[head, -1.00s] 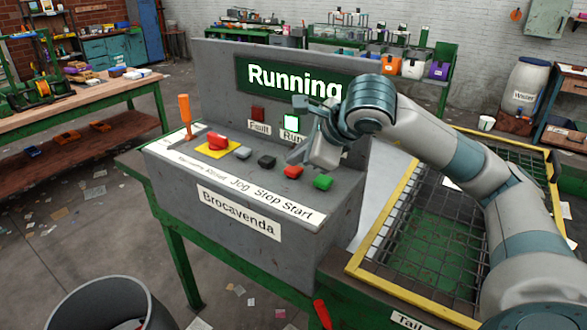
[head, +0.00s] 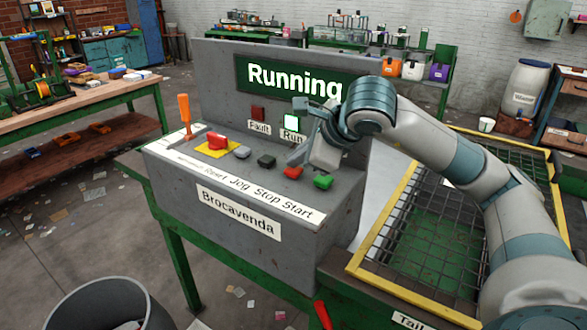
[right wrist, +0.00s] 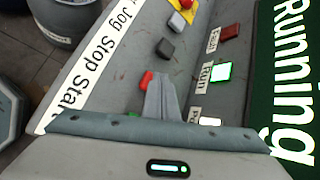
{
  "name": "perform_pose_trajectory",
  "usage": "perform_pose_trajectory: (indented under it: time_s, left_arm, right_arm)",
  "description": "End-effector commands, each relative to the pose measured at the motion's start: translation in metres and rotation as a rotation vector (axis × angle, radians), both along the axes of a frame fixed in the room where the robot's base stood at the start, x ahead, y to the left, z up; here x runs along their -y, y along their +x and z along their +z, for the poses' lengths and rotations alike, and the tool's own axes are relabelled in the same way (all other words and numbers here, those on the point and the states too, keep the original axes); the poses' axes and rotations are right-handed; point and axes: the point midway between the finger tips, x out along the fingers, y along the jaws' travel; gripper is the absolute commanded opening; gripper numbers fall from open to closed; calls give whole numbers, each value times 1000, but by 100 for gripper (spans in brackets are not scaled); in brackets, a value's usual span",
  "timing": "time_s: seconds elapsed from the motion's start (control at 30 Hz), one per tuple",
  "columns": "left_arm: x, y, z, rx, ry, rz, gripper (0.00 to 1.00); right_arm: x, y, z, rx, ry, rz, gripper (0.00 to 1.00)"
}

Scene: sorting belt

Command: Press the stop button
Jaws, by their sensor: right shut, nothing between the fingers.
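The red stop button (head: 293,172) sits on the sloped top of the grey control console (head: 215,165), between the black jog button (head: 266,161) and the green start button (head: 323,181). My right gripper (head: 293,161) is shut and empty, its fingertips pointing down just above and behind the stop button in the head view. In the right wrist view the shut fingers (right wrist: 160,90) partly cover the red stop button (right wrist: 146,78); whether they touch it cannot be told. The display (head: 293,78) reads "Running" and the Run lamp (head: 291,121) is lit. My left gripper is not in view.
A red mushroom button (head: 217,140) on a yellow plate, a grey button (head: 242,152) and an upright orange handle (head: 184,112) stand farther left on the console. A yellow-framed mesh guard (head: 440,225) lies right of it. A grey bin (head: 105,300) stands at front left.

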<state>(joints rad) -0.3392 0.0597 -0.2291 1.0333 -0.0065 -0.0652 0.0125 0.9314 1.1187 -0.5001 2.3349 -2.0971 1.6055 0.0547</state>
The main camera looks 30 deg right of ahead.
Motion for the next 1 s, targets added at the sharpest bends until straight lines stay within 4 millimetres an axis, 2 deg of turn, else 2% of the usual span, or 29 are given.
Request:
perform_pose_trajectory:
  time_s: [0.67,1.0]
  left_arm:
    - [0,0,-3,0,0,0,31]
    - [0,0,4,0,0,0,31]
  right_arm:
    - [0,0,-4,-3,0,0,0]
    - [0,0,10,-1,0,0,0]
